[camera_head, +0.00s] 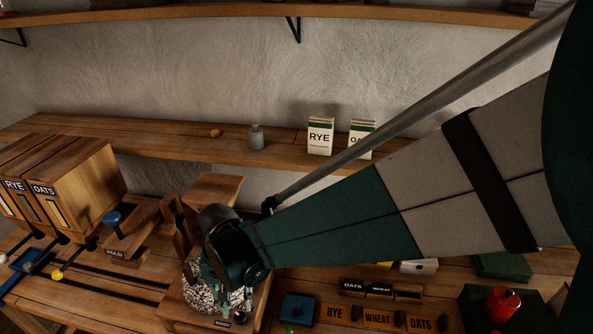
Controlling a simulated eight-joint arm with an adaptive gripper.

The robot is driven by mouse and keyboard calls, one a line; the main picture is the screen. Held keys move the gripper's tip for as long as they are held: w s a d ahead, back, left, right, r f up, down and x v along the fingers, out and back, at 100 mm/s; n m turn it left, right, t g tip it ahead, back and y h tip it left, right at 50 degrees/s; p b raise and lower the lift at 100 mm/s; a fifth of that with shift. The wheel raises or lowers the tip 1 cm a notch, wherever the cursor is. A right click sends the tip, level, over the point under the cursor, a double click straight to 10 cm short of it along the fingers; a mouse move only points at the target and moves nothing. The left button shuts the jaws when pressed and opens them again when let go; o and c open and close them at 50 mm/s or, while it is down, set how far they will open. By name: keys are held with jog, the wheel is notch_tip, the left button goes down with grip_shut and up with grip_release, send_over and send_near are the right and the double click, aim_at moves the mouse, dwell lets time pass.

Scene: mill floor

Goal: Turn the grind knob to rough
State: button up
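My arm reaches in from the right, and my gripper (222,287) points down over a wooden mill block (180,312) at the lower middle. I cannot make out the grind knob; my gripper and wrist cover much of the block's top. The fingers are dark and partly hidden, so I cannot tell whether they are open or touching anything.
Wooden RYE and OATS bins (85,175) stand left, beside a blue-topped knob (112,218) and a yellow knob (57,275). A blue block (297,308) and labelled wooden slots (377,318) lie right. A red canister (502,303) stands far right. A shelf (180,135) runs behind.

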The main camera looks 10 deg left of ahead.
aim_at(240, 316)
jog(key=shift+f, duration=3.05)
jog(key=c, duration=0.6)
